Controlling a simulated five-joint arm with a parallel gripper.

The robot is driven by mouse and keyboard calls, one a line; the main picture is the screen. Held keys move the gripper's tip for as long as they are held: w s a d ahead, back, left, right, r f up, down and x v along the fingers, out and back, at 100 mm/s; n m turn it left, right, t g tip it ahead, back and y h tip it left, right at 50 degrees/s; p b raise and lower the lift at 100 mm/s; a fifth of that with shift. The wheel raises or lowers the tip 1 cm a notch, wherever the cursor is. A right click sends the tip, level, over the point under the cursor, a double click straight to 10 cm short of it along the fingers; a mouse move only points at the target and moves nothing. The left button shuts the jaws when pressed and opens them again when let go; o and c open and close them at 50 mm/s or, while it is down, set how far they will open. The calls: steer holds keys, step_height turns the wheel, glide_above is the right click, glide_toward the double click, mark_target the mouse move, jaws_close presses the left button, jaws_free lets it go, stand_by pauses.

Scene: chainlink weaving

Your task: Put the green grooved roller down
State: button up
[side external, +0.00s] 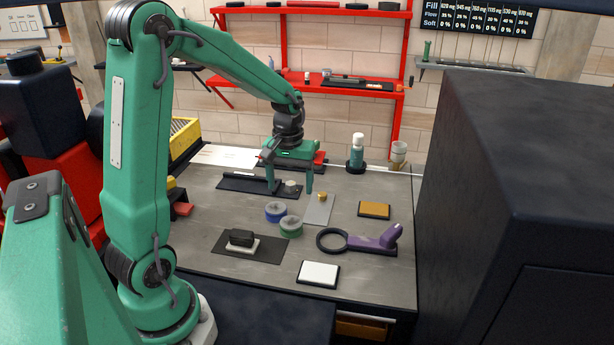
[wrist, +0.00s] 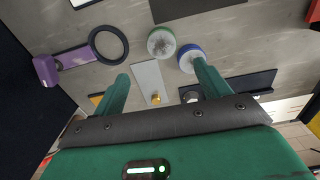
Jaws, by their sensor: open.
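The green grooved roller (side external: 291,228) stands on the grey table, with a pale top and green side. It is close beside the blue roller (side external: 276,211); I cannot tell whether they touch. My gripper (side external: 290,190) is above the table, farther back than the rollers, with fingers spread and nothing held between them. In the wrist view, the green roller (wrist: 161,43) and the blue roller (wrist: 188,58) lie beyond the fingertips of my gripper (wrist: 161,74). The green roller is clear of both fingers there, while one finger partly overlaps the blue roller.
A grey plate with a brass knob (side external: 322,197) lies right of the rollers. A dark mat (side external: 263,252) with a black block is at front left. A purple-handled ring tool (side external: 375,242) and a white pad (side external: 318,274) lie at front right. A dark tray (side external: 238,183) is behind.

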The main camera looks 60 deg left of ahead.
steer(key=s+d+r+m+t, duration=0.5)
steer(key=s+d+r+m, duration=0.3)
steer(key=s+d+r, duration=0.3)
steer(key=s+d, duration=0.1)
steer(key=d, duration=0.2)
steer(key=shift+r, duration=0.25)
steer(key=shift+o, duration=0.5)
steer(key=shift+s+d+m, duration=0.4)
steer(key=shift+s, duration=0.2)
steer(key=n+g, duration=0.5)
steer(key=n, duration=0.4)
glide_toward(292, 223)
steer(key=shift+d+f, duration=0.15)
steer(key=shift+d, duration=0.05)
steer(key=shift+w+a+f, duration=0.1)
steer(key=shift+a+f, duration=0.15)
steer(key=shift+f, duration=1.45)
